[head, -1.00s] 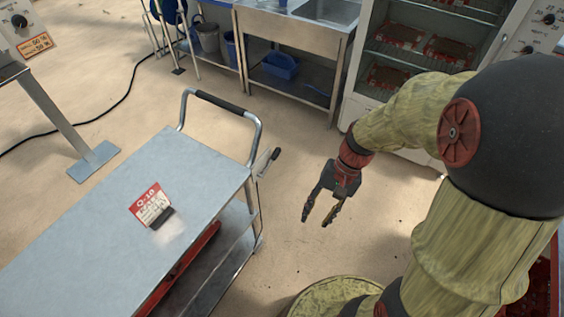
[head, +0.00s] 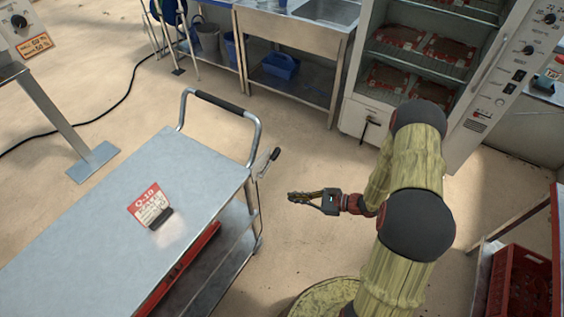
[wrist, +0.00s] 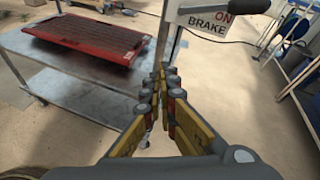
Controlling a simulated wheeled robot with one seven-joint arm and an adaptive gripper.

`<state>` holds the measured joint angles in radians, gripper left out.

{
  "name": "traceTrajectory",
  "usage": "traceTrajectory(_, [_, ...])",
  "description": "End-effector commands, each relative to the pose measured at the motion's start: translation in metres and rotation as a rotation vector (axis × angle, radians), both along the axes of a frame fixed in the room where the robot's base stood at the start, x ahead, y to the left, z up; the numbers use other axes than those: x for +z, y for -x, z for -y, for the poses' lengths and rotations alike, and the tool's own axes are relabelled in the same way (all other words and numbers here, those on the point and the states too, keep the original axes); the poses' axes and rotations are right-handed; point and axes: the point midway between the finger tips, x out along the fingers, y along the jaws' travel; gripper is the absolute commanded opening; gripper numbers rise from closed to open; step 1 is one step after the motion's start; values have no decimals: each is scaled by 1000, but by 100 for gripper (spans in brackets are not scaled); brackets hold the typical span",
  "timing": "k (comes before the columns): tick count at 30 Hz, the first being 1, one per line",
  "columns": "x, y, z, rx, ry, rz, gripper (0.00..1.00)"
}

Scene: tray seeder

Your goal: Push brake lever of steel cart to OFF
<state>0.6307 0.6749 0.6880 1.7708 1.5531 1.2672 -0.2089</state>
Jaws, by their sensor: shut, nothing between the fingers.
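The steel cart (head: 95,215) stands at left in the head view, with a black-gripped push handle (head: 215,101). Its brake lever (head: 268,162) has a black end and sticks out beside the post near the handle. In the wrist view the lever's black end (wrist: 246,6) shows at the top, beside a white plate (wrist: 207,22) reading ON and BRAKE. The OFF mark is not visible. My gripper (head: 292,197) is shut and empty, pointing left toward the cart, apart from the lever. In the wrist view its fingertips (wrist: 166,82) meet below the plate.
A steel sink table (head: 287,34) and an open glass-fronted cabinet (head: 352,112) stand behind. Floor between cart and arm is clear.

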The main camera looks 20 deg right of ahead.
Motion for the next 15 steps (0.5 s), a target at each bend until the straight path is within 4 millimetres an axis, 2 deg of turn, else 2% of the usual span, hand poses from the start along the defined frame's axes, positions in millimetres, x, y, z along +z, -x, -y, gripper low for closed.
traceTrajectory(3, [3,-38,25,-137,-11,64,0])
traceTrajectory(6, [13,-63,46,-220,-6,121,0])
traceTrajectory(9, [21,-75,58,-271,-7,158,0])
traceTrajectory(15, [27,-79,61,-281,1,196,0])
